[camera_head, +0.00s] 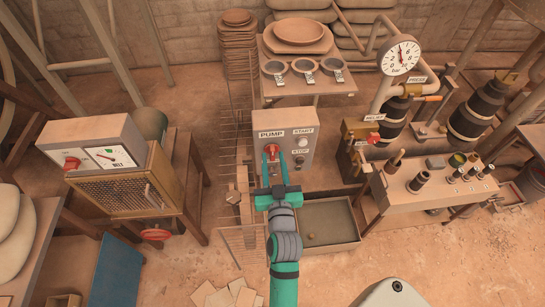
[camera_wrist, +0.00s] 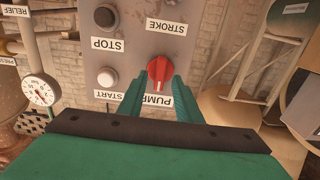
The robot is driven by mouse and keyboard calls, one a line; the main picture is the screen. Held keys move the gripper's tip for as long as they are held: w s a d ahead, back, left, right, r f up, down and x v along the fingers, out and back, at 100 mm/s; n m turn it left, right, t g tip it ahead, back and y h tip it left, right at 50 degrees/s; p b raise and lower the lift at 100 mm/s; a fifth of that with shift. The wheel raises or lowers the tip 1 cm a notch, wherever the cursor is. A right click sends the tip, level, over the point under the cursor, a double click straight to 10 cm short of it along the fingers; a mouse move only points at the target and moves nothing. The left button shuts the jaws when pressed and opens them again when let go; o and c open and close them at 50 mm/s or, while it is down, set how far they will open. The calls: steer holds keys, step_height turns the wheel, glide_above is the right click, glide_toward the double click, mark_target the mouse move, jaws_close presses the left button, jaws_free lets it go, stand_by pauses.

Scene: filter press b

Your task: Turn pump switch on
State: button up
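The pump switch is a red rotary knob (camera_head: 271,150) under the PUMP label on a grey control panel (camera_head: 300,126). In the upside-down wrist view, the red knob (camera_wrist: 160,72) sits at the tips of my gripper. My gripper (camera_head: 272,160) faces the panel with one green finger on each side of the knob. In the wrist view the fingers (camera_wrist: 158,84) stand apart, with the knob in the gap. Whether they touch it is unclear.
A white START button (camera_head: 303,143) and a dark STOP button (camera_head: 299,161) are right of the knob. A wire grid (camera_head: 240,150) stands close left of the panel. A grey tray (camera_head: 330,240) lies below.

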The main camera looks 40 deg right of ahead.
steer(key=shift+x, duration=0.85)
steer(key=shift+d, duration=0.1)
jaws_close()
